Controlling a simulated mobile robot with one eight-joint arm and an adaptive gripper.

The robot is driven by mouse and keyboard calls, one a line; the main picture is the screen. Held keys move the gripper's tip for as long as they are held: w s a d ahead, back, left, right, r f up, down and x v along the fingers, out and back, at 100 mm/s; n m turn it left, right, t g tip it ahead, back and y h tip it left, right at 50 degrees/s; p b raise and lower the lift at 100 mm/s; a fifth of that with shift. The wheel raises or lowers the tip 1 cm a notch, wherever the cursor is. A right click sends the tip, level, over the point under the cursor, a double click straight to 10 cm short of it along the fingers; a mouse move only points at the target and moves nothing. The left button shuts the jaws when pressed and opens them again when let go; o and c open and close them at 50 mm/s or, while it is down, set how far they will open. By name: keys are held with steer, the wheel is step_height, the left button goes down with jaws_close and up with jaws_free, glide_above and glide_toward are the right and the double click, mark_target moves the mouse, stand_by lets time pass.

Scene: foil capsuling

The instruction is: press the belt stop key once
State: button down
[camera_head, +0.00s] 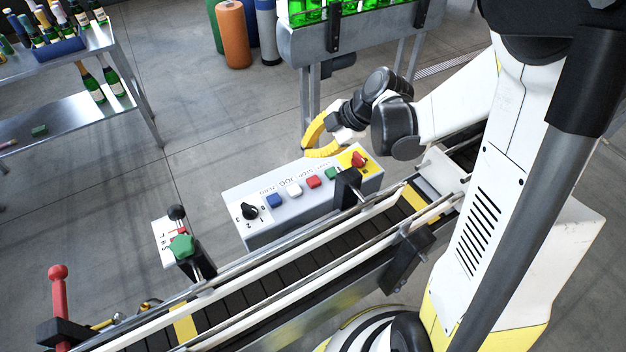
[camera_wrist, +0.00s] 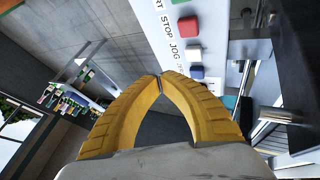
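The belt stop key is a red square button (camera_head: 313,181) on the sloped top of the grey-white control box (camera_head: 262,228). In the wrist view the red key (camera_wrist: 187,23) lies beside the printed word STOP, ahead and to the right of the fingertips. My gripper (camera_head: 308,152) has yellow curved fingers and hovers behind the box, near its far edge, apart from the key. In the wrist view the fingertips (camera_wrist: 160,82) meet with nothing visible between them.
Beside the red key are a green key (camera_head: 331,173), a white key (camera_head: 294,189) and a blue key (camera_head: 274,200). A red mushroom button (camera_head: 358,159) and a black knob (camera_head: 249,211) flank them. The conveyor (camera_head: 275,291) with rails and a black bracket (camera_head: 347,187) runs in front.

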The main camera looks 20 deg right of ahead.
mark_target(310, 178)
steer(key=shift+f+b, duration=3.3)
steer(key=shift+f, duration=1)
steer(key=shift+f+b, duration=0.4)
steer(key=shift+b, duration=0.05)
steer(key=shift+f+b, duration=0.5)
steer(key=shift+f, duration=0.05)
steer(key=shift+r, duration=0.1)
steer(key=shift+r+p, duration=0.75)
steer(key=shift+r, duration=0.15)
steer(key=shift+r, duration=0.1)
step_height(310, 178, up, 5)
steer(key=p, duration=0.4)
